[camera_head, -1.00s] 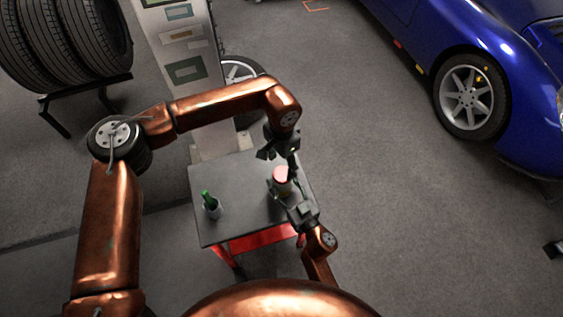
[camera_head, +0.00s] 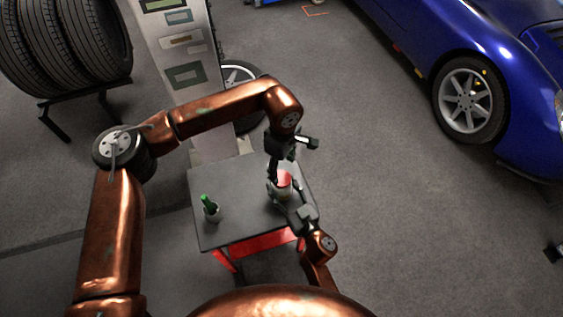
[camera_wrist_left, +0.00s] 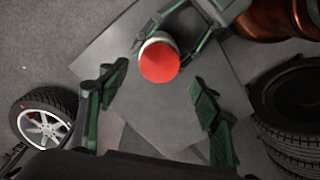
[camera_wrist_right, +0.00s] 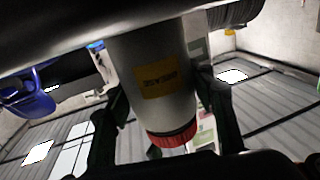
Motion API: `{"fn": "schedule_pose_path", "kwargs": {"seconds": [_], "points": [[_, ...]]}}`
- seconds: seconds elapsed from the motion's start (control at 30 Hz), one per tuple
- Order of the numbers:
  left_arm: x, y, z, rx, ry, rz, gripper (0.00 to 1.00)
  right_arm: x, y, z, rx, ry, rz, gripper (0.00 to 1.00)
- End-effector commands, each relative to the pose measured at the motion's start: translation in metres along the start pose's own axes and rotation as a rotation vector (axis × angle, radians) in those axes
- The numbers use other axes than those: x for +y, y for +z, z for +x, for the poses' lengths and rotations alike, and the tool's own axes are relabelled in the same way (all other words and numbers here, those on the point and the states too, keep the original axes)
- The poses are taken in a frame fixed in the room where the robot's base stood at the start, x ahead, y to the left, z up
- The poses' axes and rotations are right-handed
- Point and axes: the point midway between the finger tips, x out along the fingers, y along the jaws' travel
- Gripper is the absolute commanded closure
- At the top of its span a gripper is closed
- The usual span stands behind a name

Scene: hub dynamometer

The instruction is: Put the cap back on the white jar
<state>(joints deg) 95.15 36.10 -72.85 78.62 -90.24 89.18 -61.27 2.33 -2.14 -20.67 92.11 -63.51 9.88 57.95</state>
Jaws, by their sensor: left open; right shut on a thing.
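The white jar (camera_head: 279,193) is at the right side of the small table, with the red cap (camera_head: 284,179) on its top. In the right wrist view the jar (camera_wrist_right: 168,100) has a yellow label, and the red cap (camera_wrist_right: 173,136) sits at its end; I cannot tell if it is screwed tight. My right gripper (camera_head: 291,204) is shut around the jar's body. My left gripper (camera_head: 275,170) is open above the jar. In the left wrist view its spread fingers (camera_wrist_left: 157,80) stand on both sides of the red cap (camera_wrist_left: 160,62), apart from it.
The dark table top (camera_head: 235,190) is mostly clear. A grey panelled column (camera_head: 183,60) rises behind. A blue car (camera_head: 470,70) stands right, a tyre rack (camera_head: 70,45) far left.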

Motion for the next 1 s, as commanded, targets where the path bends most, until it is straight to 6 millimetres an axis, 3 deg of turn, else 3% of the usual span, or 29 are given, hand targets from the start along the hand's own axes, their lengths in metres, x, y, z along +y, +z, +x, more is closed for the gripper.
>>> {"fn": "schedule_pose_path", "kwargs": {"seconds": [1.0], "points": [[0.000, -0.001, -0.015, -0.002, -0.003, -2.097, 0.41, 0.000, 0.000, 0.000, 0.000, -0.001, 0.000, 1.00]]}}
